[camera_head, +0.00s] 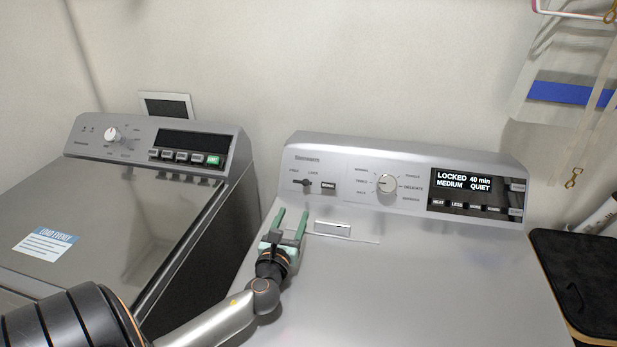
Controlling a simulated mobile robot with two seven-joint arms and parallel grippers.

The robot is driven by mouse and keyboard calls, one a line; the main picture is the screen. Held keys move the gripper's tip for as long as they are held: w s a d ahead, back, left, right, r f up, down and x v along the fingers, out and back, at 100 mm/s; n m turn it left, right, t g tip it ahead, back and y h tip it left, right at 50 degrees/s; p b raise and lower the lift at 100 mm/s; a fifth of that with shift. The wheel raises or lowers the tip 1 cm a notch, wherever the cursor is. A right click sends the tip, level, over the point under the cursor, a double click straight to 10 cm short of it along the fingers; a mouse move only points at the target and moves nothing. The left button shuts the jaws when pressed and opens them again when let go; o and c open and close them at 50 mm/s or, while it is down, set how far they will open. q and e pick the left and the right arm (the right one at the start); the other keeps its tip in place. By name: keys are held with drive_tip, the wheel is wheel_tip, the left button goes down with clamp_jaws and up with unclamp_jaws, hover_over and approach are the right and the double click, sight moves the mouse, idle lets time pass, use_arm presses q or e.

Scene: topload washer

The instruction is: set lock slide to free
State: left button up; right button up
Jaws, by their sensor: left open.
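The silver top-load machine (420,275) on the right has a back panel with a small dark lock slide (304,182) at its left end, under small labels that seem to read FREE and LOCK. The slide's exact position is too small to tell. The display (464,190) reads LOCKED, 40 min, MEDIUM, QUIET. My left gripper (291,222) is open and empty over the front of the panel's left end. Its green fingers point toward the panel, below the slide and apart from it in the picture. My right gripper is not in view.
A round dial (387,184) and several buttons sit along the panel. A second machine (130,215) with its own panel stands at the left, with a dark gap between them. A dark board (580,275) lies at the right. The silver top is mostly clear.

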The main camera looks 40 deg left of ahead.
sight(305, 185)
use_arm(q)
drive_tip(key=x, duration=1.2)
drive_tip(key=shift+w+a, duration=0.2)
drive_tip(key=shift+w, duration=0.15)
clamp_jaws()
idle(1.1)
